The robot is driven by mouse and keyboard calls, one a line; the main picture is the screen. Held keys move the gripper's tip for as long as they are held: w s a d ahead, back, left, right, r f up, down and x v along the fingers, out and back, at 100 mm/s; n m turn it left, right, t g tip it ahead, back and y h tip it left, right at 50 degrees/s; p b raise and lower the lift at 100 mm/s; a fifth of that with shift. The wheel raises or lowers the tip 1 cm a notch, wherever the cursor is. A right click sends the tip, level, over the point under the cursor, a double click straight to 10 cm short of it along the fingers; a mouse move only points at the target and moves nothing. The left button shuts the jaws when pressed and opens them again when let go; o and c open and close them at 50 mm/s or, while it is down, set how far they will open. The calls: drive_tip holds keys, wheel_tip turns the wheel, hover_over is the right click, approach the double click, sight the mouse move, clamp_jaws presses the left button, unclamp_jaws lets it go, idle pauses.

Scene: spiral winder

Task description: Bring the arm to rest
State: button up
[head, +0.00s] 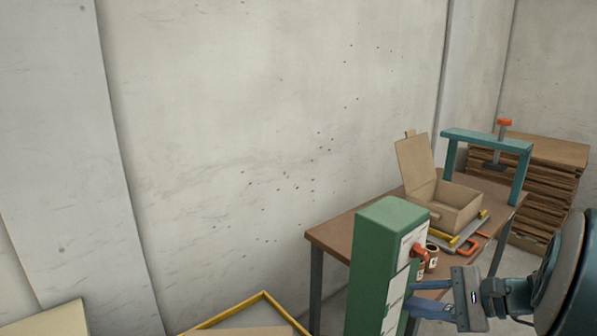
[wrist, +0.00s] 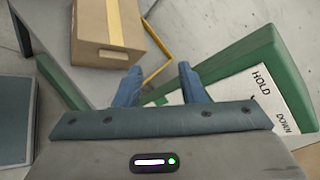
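My gripper (head: 418,298) is at the lower right of the head view, beside the green control post (head: 380,245). In the wrist view my gripper (wrist: 160,78) has its two blue fingers apart, with nothing between them. The green post (wrist: 240,50) with its white label reading "HOLD" and "DOWN" lies just right of the fingers there. Whether a finger touches the post cannot be told.
A brown table (head: 335,232) carries an open cardboard box (head: 455,210) and a teal press frame (head: 488,140). A stack of brown sheets (head: 545,185) stands behind. A taped carton (wrist: 100,45) lies beyond my fingers in the wrist view. A yellow-edged frame (head: 240,306) is low in front.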

drive_tip(key=s+a+r+n+g+h+p, duration=0.2)
drive_tip(key=s+a+n+h+p, duration=0.3)
drive_tip(key=s+a+n+h, duration=0.5)
drive_tip(key=s+n+g+h, duration=0.1)
drive_tip(key=s+n, duration=0.1)
drive_tip(key=n, duration=0.2)
drive_tip(key=shift+s+a+r+n+g+p, duration=0.2)
drive_tip(key=shift+s+a+n+g+p, duration=0.05)
drive_tip(key=shift+a+n+g+p, duration=0.15)
